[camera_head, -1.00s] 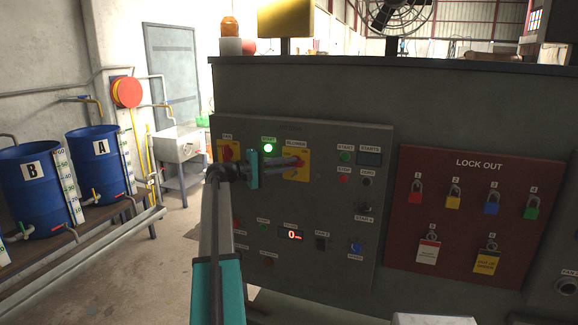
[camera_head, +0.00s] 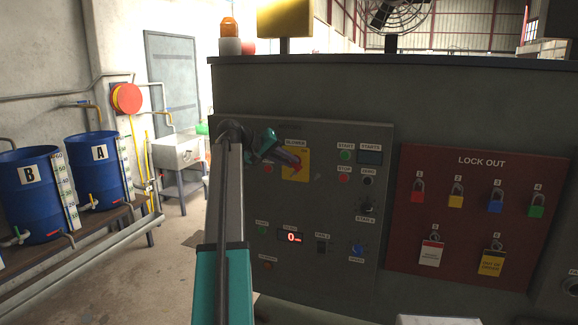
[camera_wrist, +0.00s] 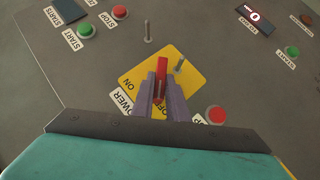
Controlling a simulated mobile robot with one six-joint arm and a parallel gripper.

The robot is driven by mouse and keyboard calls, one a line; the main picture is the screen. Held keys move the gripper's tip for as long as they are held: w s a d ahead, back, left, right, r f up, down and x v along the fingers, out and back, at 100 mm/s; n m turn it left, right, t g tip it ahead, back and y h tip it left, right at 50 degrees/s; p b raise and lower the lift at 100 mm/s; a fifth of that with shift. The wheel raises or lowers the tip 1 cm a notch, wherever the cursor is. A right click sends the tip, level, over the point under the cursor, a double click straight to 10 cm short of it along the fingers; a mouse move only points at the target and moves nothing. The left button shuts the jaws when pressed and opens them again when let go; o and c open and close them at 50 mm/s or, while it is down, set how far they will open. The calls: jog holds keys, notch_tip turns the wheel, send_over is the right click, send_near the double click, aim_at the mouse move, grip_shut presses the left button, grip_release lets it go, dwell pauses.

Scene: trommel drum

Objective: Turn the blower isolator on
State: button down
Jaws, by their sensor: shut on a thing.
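The blower isolator is a yellow plate (camera_head: 304,165) with a red handle, on the grey panel under a BLOWER label. In the wrist view the plate (camera_wrist: 196,92) looks turned, with ON on its left and a partly hidden OFF lettering near the fingers. The red handle (camera_wrist: 161,76) stands between my gripper's (camera_wrist: 161,98) two grey fingers, which are shut on it. In the head view my gripper (camera_head: 291,160) reaches the plate from the left, tilted down to the right. I cannot tell the handle's exact setting.
Start and stop buttons stand close by; a red button (camera_wrist: 215,114) is beside the right finger. Small pins (camera_wrist: 148,30) stick out near the plate. A red lock-out board (camera_head: 478,262) with padlocks hangs to the right. Blue drums (camera_head: 38,195) stand at the left.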

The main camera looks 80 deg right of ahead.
jog(key=shift+s+a+r+m+t+b, duration=0.1)
jog(key=shift+s+m+t+b, duration=0.15)
jog(key=shift+m+t, duration=0.65)
jog(key=shift+s+a+r+m+t+b, duration=0.1)
jog(key=shift+s+m+t+b, duration=0.2)
jog(key=shift+t, duration=1)
jog(key=shift+s+r+m+t+b, duration=0.1)
jog(key=shift+m+t+b, duration=0.15)
jog(key=shift+m+t, duration=0.65)
jog(key=shift+t, duration=0.3)
jog(key=c, duration=1.7)
grip_release()
jog(key=shift+a+r, duration=0.1)
jog(key=shift+c, duration=0.2)
jog(key=shift+r, duration=0.1)
jog(key=b+v, duration=0.2)
jog(key=v, duration=1.1)
jog(key=shift+a+b, duration=0.35)
